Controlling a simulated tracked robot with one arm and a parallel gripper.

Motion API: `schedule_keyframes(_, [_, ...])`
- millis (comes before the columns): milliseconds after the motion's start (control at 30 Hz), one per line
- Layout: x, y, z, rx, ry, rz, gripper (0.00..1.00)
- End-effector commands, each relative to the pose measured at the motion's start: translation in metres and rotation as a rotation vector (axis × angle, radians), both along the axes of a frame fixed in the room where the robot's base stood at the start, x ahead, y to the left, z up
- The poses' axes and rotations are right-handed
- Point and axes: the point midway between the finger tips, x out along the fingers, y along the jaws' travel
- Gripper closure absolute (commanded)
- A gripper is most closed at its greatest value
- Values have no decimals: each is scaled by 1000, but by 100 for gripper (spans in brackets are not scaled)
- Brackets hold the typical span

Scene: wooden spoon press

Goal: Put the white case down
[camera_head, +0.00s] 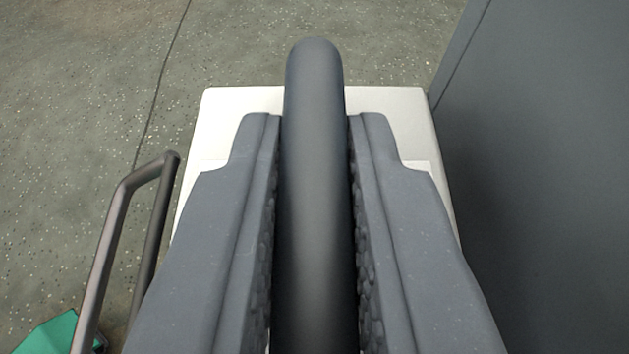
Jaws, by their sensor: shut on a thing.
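The white case (385,101) is below my gripper in the head camera view, with its pale top showing behind and beside the fingers. A thick dark grey handle (315,130) stands in the middle of the view above the case. My gripper (315,165) has one finger on each side of this handle and is shut on it. The fingers hide most of the case's top. The underside of the case is hidden, so I cannot tell whether it touches the floor.
A speckled grey-green floor (90,70) with a dark seam lies at the left and back. A large dark grey panel (550,150) stands close along the right. A metal rail (112,230) rises at the left, near a green object (50,336) at the lower left corner.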

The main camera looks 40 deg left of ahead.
Motion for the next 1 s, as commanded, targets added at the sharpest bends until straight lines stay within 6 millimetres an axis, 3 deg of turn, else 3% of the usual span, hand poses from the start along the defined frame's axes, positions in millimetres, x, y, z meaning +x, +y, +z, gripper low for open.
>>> schedule_keyframes(33, [0, 0, -1, 1, -1, 0, 83])
schedule_keyframes(100, [0, 0, 0, 1, -1, 0, 64])
schedule_keyframes(567, [-6, -5, 6, 0, 0, -1, 64])
schedule_keyframes(1000, [-61, -49, 35, 0, 0, -2, 64])
